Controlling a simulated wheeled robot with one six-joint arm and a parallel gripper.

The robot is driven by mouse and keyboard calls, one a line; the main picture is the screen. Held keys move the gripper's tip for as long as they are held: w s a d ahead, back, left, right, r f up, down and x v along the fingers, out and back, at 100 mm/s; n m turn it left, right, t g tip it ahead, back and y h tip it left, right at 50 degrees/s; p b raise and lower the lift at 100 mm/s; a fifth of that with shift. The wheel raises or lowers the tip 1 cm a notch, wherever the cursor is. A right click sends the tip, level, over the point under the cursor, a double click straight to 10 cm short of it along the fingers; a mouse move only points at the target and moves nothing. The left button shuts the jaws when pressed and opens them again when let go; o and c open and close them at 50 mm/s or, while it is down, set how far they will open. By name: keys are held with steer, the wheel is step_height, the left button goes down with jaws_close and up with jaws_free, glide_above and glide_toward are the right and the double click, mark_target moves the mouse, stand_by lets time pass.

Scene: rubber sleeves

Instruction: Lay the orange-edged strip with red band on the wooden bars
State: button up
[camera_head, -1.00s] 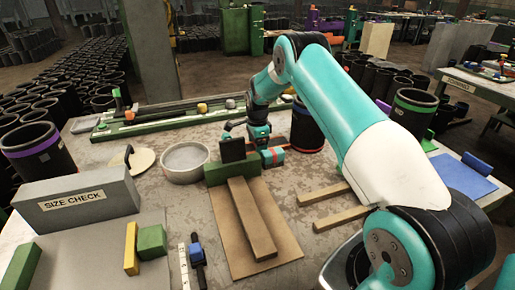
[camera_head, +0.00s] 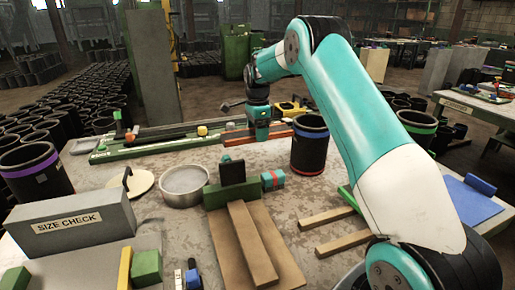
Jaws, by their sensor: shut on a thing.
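My gripper (camera_head: 258,134) is at the back of the table, pointing down. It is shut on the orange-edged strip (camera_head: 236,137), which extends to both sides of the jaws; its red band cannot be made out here. Two pale wooden bars (camera_head: 327,217) (camera_head: 344,242) lie apart, roughly parallel, at the right front of the table, with nothing across them. The gripper is behind and left of them.
A black sleeve with a red ring (camera_head: 310,150) stands between my gripper and the bars. A green block fixture (camera_head: 213,199) with a wooden bar, a metal dish (camera_head: 184,184) and a green rail (camera_head: 150,148) stand left. A blue mat (camera_head: 468,201) lies right.

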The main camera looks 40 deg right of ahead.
step_height(320, 180, up, 13)
steer(key=shift+r, duration=0.2)
